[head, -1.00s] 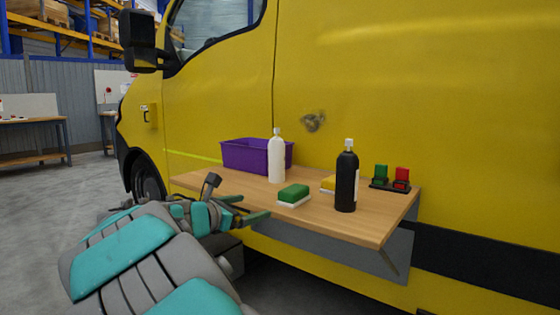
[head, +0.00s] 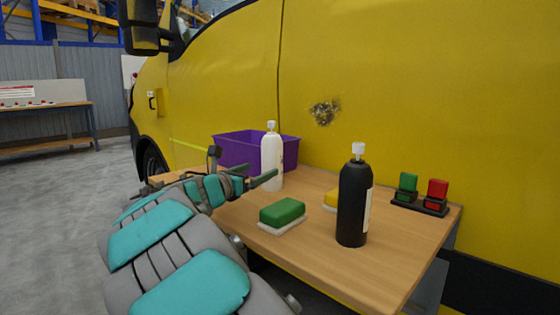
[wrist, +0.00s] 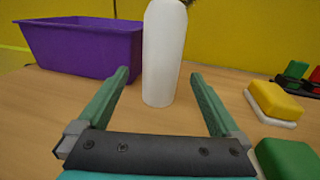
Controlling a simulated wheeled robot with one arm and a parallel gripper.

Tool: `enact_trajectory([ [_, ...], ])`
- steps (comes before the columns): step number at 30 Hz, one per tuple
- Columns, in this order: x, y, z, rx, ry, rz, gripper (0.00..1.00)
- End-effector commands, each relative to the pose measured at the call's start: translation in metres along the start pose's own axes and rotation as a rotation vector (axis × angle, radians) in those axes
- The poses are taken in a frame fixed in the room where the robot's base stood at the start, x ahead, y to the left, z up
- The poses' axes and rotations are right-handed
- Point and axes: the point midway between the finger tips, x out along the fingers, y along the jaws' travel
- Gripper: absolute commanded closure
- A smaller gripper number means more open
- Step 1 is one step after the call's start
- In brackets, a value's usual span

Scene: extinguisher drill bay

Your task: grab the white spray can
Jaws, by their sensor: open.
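The white spray can (head: 271,160) stands upright on the wooden table, in front of the purple bin. In the wrist view the white can (wrist: 164,55) stands just beyond the fingertips, roughly centred between them, its top cut off by the frame. My gripper (head: 264,176) reaches in from the left, and its fingers seem to be level with the can's lower part. In the wrist view my gripper (wrist: 160,75) is open, with nothing between its two green fingers. I cannot tell whether either finger touches the can in the head view.
A purple bin (head: 235,148) is behind the can. A green sponge (head: 282,211), a yellow sponge (head: 331,199), a black bottle (head: 353,200) and a stand with green and red blocks (head: 420,207) are to its right. The table (head: 300,262) is against a yellow van (head: 420,80).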

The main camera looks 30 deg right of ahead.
Motion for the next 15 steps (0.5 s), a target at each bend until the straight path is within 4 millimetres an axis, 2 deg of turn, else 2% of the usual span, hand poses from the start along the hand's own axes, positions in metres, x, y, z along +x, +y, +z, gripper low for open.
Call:
enact_trajectory([
  [8, 0.028, -0.001, -0.002, 0.002, 0.002, -0.001, 0.0],
  [15, 0.062, -0.002, -0.01, 0.002, 0.004, -0.001, 0.0],
])
